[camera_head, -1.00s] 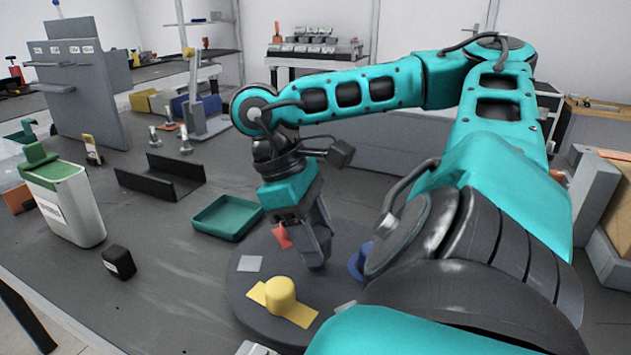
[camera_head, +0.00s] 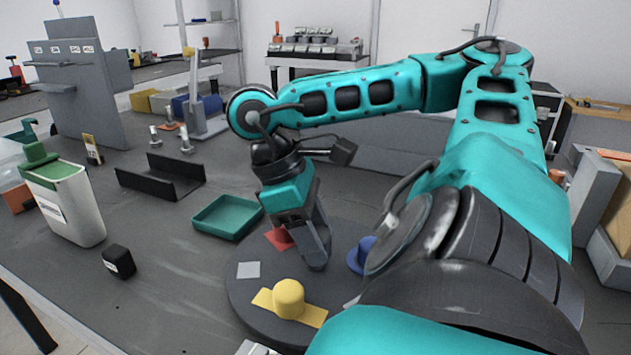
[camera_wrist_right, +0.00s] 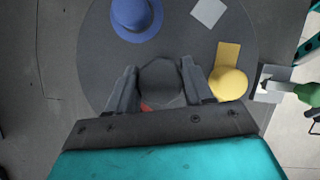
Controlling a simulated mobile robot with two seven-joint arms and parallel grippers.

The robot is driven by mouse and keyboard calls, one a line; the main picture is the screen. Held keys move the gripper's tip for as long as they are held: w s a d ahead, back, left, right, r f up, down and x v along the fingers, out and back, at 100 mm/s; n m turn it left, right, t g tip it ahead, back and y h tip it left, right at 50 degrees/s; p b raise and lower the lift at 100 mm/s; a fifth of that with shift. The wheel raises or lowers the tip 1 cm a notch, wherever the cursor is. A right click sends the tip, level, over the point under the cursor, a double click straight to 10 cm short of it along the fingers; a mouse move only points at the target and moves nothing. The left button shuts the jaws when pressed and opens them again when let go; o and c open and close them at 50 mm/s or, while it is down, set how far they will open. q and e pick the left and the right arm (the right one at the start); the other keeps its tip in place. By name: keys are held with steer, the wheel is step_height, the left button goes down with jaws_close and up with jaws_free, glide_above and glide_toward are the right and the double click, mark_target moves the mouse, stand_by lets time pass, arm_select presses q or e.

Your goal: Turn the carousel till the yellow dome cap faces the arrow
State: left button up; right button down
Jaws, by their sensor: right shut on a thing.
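The carousel (camera_head: 245,302) is a dark grey round disc on the table; it also shows in the right wrist view (camera_wrist_right: 100,60). The yellow dome cap (camera_head: 289,297) sits on a yellow strip near the disc's front edge, and at the right in the wrist view (camera_wrist_right: 228,84). My right gripper (camera_head: 316,262) is over the disc's middle. In the wrist view its fingers (camera_wrist_right: 160,85) are shut on a dark faceted knob (camera_wrist_right: 160,76). A light grey plate (camera_wrist_right: 268,84) with a whitish mark lies just outside the rim near the yellow cap; I cannot clearly make out an arrow.
The disc also carries a blue domed cap (camera_head: 361,254), a red pad (camera_head: 279,238) and a pale grey square (camera_head: 248,270). A green tray (camera_head: 226,217) lies close behind the disc. A black block (camera_head: 118,262) and a white green-topped container (camera_head: 64,200) stand left.

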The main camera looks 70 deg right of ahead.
steer(key=c, duration=0.9)
jaws_free()
steer(key=shift+w+r, duration=0.1)
steer(key=o, duration=0.4)
arm_select(q)
steer(key=shift+f, duration=0.1)
arm_select(e)
steer(key=p+v, duration=0.3)
steer(key=v, duration=0.2)
steer(key=shift+a+r, duration=0.1)
steer(key=shift+r, duration=0.15)
arm_select(q)
steer(key=s+a+r+p, duration=0.1)
steer(key=a+r+p, duration=0.2)
steer(key=r+p, duration=0.9)
steer(key=shift+s+a+y+p, duration=0.2)
steer(key=shift+s+y+p, duration=0.2)
steer(key=shift+p, duration=0.4)
arm_select(e)
steer(key=v, duration=0.7)
steer(key=shift+r, duration=0.15)
arm_select(q)
steer(key=shift+d+f, duration=0.1)
steer(key=shift+f, duration=0.1)
